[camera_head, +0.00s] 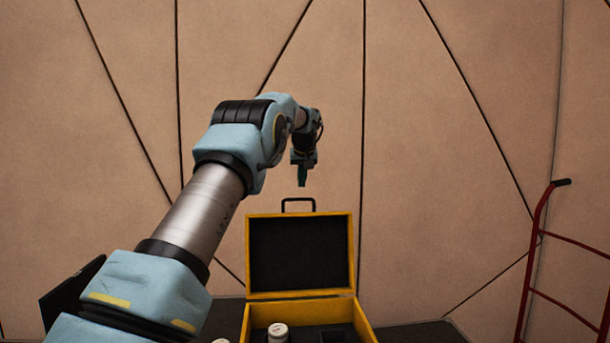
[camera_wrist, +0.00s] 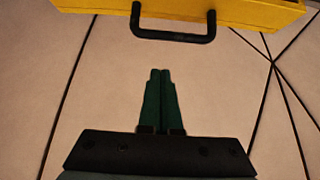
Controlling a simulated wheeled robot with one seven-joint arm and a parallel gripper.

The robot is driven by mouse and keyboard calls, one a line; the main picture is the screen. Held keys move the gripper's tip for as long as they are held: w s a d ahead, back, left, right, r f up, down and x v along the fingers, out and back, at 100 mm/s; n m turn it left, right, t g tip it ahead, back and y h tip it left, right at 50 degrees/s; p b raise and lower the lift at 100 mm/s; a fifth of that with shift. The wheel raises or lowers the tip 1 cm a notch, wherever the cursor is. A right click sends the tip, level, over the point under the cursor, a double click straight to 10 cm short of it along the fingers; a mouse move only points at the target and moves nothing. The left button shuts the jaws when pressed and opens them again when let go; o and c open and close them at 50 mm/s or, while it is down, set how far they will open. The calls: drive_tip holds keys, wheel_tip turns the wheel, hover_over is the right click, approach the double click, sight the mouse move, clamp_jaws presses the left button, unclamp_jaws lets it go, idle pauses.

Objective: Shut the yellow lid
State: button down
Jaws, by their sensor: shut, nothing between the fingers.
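The yellow lid (camera_head: 301,295) stands open and upright at the back of its yellow case (camera_head: 364,322), with its dark inner side facing me. A black handle (camera_head: 298,202) sticks up from the lid's top edge. My gripper (camera_head: 302,184) is above the handle, apart from it, with its fingers pointing down. In the wrist view, the green fingers (camera_wrist: 160,72) are together and empty. The handle (camera_wrist: 172,38) is just beyond the fingertips there, and the lid's yellow edge (camera_wrist: 235,14) crosses the top of that view.
A white-capped container (camera_head: 278,332) stands inside the case, beside a dark insert. The case rests on a dark surface (camera_head: 425,334). A red hand truck (camera_head: 536,243) is at the right. A beige panelled wall (camera_head: 450,150) closes the background.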

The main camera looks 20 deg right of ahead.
drive_tip(key=shift+s+a+f+p, duration=0.15)
drive_tip(key=shift+f+p, duration=0.45)
drive_tip(key=shift+f, duration=0.5)
drive_tip(key=shift+s+a+f+p, duration=0.1)
drive_tip(key=shift+f+p, duration=0.45)
drive_tip(key=shift+f, duration=0.55)
drive_tip(key=shift+s+f+b, duration=0.1)
drive_tip(key=shift+s+b, duration=0.1)
drive_tip(key=shift+b, duration=0.3)
